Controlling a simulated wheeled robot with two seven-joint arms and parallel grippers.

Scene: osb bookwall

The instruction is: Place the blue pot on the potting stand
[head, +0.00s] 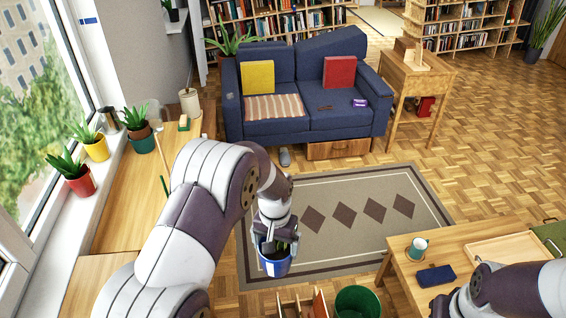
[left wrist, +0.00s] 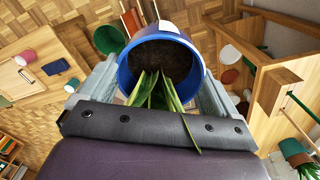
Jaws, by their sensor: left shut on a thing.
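The blue pot (head: 274,266), with a white patch on its side, hangs in my left gripper (head: 276,243) above the floor near the rug's lower left corner. In the left wrist view the blue pot (left wrist: 126,78) shows its rim, dark soil and green leaves, between the two fingers of my left gripper (left wrist: 150,92). The gripper is shut on it. A wooden stand by the window (head: 118,232), likely the potting stand, is left of the pot and partly hidden by my left arm. My right arm shows at the lower right; its gripper is out of view.
Potted plants in red (head: 82,182), yellow (head: 97,149) and green (head: 143,142) pots line the window side. A low table (head: 455,246) at right holds a cup (head: 418,246) and a dark blue case (head: 436,276).

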